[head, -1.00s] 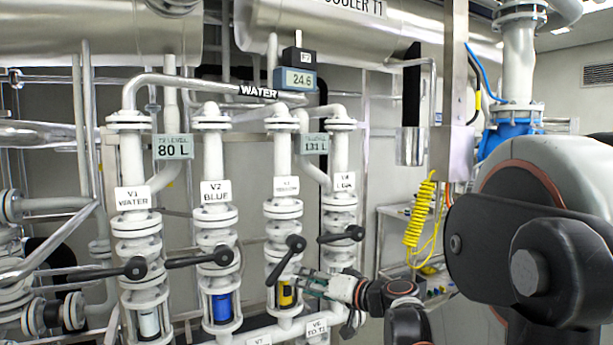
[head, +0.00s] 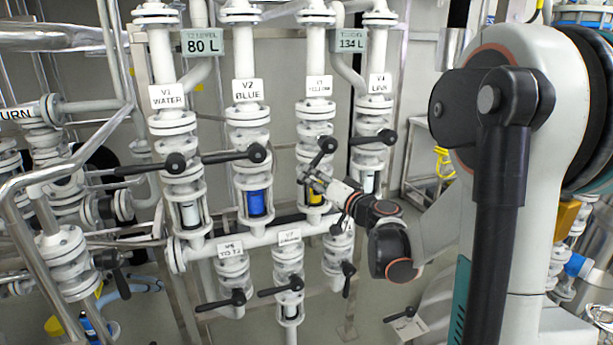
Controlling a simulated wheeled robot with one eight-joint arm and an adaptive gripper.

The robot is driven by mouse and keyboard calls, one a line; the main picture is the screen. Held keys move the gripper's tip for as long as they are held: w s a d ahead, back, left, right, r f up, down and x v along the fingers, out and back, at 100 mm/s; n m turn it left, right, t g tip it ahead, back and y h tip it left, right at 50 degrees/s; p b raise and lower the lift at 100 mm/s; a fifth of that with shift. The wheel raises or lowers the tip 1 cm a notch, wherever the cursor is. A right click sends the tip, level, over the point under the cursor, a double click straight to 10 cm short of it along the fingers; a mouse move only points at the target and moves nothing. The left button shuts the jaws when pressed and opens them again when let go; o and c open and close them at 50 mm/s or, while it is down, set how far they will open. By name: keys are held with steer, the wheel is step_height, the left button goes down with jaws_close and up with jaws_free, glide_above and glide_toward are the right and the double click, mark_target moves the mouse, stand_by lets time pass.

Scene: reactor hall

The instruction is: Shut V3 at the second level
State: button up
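V3 (head: 317,112) is the third white valve column from the left in the upper row, with a small label that reads roughly "V3 YELLOW". Its black lever (head: 316,161) slants down and left from its pivot. A yellow sight glass (head: 314,191) sits below it. My gripper (head: 314,184) is at the lower end of this lever, in front of the yellow glass. The fingers are small and overlap the lever and pipe, so contact and opening cannot be made out.
V1 (head: 168,97), V2 (head: 247,90) and V4 (head: 379,84) stand beside V3, their levers near level and pointing left. Two level displays read 80 L (head: 203,42) and 134 L (head: 351,41). Lower valves with black levers (head: 280,290) hang below the cross pipe.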

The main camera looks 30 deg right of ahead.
mark_target(309, 175)
steer(key=shift+w+a, duration=0.15)
steer(key=shift+w, duration=1.05)
steer(key=shift+w+a, duration=0.15)
steer(key=shift+w, duration=1)
jaws_close()
